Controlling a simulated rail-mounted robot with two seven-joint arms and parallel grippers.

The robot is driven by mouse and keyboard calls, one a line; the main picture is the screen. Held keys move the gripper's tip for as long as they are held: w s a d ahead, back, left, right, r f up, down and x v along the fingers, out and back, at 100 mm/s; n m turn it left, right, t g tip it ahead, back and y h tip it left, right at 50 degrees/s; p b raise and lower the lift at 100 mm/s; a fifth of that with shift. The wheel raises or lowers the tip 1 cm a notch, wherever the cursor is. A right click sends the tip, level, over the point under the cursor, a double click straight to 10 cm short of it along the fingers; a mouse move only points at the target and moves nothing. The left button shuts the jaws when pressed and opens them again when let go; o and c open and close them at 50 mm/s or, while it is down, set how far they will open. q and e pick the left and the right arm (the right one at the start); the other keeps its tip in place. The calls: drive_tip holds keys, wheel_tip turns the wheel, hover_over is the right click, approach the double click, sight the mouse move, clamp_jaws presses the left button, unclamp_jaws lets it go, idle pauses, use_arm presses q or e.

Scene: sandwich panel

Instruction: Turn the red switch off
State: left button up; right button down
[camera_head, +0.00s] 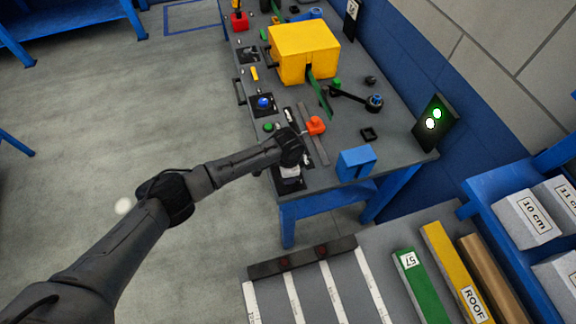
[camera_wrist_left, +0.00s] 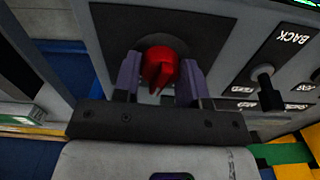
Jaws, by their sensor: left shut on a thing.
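The red switch (camera_wrist_left: 160,66) is a red rotary knob on a dark square plate, seen in the left wrist view. My left gripper (camera_wrist_left: 159,80) has one finger on each side of the knob and is shut on it. In the head view my left arm reaches in from the lower left, and its gripper (camera_head: 291,152) is at the near left part of the grey bench (camera_head: 386,153). The red switch is hidden behind the gripper there. My right gripper is not in view.
A toggle on a panel marked BACK (camera_wrist_left: 266,78) sits right of the red switch. An orange-red part (camera_head: 315,125), a blue block (camera_head: 356,163) and a yellow box (camera_head: 304,50) are on the bench. A dark panel with lit lamps (camera_head: 434,122) stands at its right edge.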

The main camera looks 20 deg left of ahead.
use_arm(q)
drive_tip(key=n+p, duration=0.4)
drive_tip(key=p, duration=0.1)
drive_tip(key=shift+d+r+n, duration=0.1)
drive_tip(key=shift+r+n, duration=0.2)
drive_tip(key=shift+f+n+p, duration=0.1)
drive_tip(key=shift+n+p, duration=0.8)
drive_tip(key=shift+n, duration=0.3)
drive_tip(key=shift+f+n+p, duration=0.15)
drive_tip(key=shift+n+p, duration=0.75)
drive_tip(key=shift+n, duration=0.4)
drive_tip(key=o, duration=0.9)
